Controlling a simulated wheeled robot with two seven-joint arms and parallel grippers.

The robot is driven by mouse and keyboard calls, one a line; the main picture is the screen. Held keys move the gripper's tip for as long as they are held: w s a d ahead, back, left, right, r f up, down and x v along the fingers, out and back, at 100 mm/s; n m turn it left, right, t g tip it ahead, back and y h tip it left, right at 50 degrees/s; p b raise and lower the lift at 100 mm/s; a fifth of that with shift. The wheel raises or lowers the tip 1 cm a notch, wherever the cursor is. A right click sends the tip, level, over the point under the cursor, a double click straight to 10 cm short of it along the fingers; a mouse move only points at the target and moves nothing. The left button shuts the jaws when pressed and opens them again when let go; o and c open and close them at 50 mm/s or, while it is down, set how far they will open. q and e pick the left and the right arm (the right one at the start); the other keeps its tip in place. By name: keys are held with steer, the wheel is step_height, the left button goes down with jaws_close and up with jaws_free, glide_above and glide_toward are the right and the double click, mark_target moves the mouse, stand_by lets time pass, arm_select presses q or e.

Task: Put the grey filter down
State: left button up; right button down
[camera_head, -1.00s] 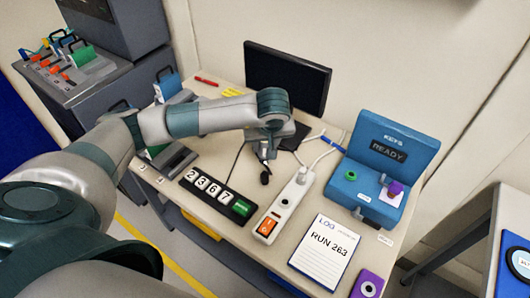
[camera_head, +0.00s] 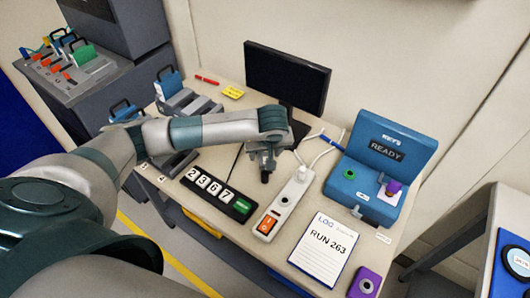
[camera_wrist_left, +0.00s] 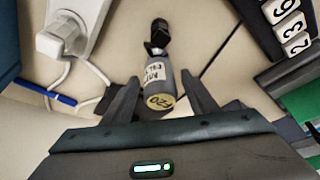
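In the head view my left gripper (camera_head: 266,158) points down over the middle of the table, and the filter's black tip (camera_head: 265,177) shows below the fingers. I cannot tell whether the tip touches the table (camera_head: 235,262). My right gripper is not in view.
A white power strip (camera_head: 287,200) with an orange switch stands just right of the filter. A number counter (camera_head: 215,193) is left, a log sheet (camera_head: 322,252) in front. The blue key box (camera_head: 375,180) stands right, the monitor (camera_head: 288,75) behind. Racks (camera_head: 187,103) stand at left.

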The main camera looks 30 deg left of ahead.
arm_select(q)
steer(key=shift+r, duration=0.15)
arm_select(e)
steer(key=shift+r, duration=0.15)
arm_select(q)
steer(key=b+v, duration=0.3)
steer(key=v, duration=0.9)
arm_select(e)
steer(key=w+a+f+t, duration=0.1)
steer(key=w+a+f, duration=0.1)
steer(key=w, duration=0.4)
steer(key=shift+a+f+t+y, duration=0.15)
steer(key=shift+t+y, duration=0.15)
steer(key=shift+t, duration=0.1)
arm_select(q)
steer(key=shift+o, duration=0.5)
